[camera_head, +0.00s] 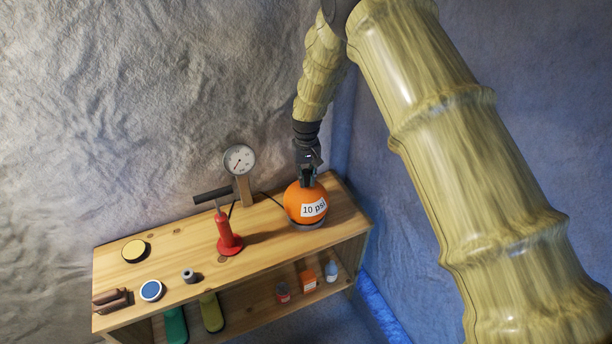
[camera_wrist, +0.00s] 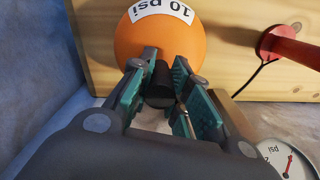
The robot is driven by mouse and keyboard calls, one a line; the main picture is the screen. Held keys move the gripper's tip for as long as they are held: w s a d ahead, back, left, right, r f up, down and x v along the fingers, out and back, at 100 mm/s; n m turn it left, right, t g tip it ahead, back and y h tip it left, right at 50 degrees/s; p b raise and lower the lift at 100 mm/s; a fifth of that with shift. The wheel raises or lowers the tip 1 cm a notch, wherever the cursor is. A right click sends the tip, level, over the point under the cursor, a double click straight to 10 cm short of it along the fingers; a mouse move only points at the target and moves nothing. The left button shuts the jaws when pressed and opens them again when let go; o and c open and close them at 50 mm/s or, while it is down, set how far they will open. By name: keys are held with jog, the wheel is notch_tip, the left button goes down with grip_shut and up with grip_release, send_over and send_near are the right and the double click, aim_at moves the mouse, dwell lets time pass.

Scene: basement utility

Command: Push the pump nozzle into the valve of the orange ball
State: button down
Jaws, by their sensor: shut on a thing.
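The orange ball (camera_head: 297,206) with a white "10 psi" label sits on a dark ring at the right end of the wooden bench top. It also shows in the wrist view (camera_wrist: 188,45). My gripper (camera_head: 307,178) is directly above the ball, pointing down. In the wrist view my gripper (camera_wrist: 158,90) is shut on a dark cylindrical piece, the pump nozzle (camera_wrist: 160,88), whose lower end is at the ball's top. The valve is hidden, so I cannot tell whether the nozzle is inside it. The red pump (camera_head: 226,232) with its black handle stands upright left of the ball.
A pressure gauge (camera_head: 239,160) on a wooden post stands behind, between pump and ball. A yellow-topped tin (camera_head: 134,250), a blue-topped tin (camera_head: 151,290), a grey roll (camera_head: 189,275) and a brown brush (camera_head: 111,300) lie on the left. A lower shelf holds small items.

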jog(key=shift+f, duration=0.25)
jog(key=c, duration=1.3)
grip_release()
notch_tip(320, 180, up, 12)
